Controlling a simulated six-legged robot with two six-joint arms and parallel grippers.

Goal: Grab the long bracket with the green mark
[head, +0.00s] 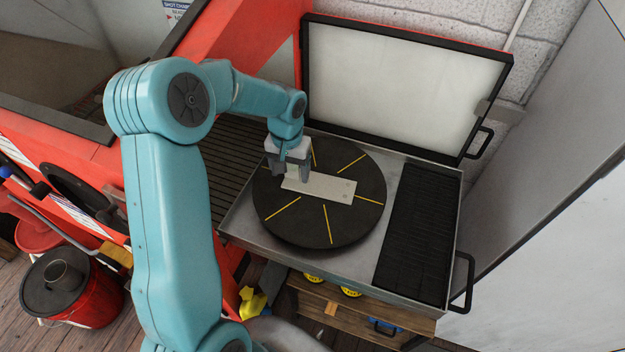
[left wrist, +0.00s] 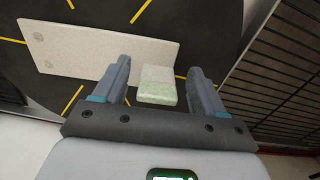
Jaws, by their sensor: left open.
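A long pale bracket (head: 325,187) lies on the round black turntable (head: 300,226) with yellow lines. In the left wrist view the bracket (left wrist: 85,50) shows a long flat plate with two round marks at its far left end and a short raised end block. The block's near face has a faint green tint (left wrist: 157,96). My left gripper (head: 291,174) is over the bracket's left end, open. In the left wrist view the left gripper (left wrist: 160,72) has its fingers on either side of the block, with gaps visible. My right gripper is not in view.
The turntable sits in a metal tray (head: 400,290) with a black slatted panel (head: 418,232) at right. A raised lid with a pale panel (head: 400,85) stands behind. A red bucket (head: 95,295) is on the floor at lower left.

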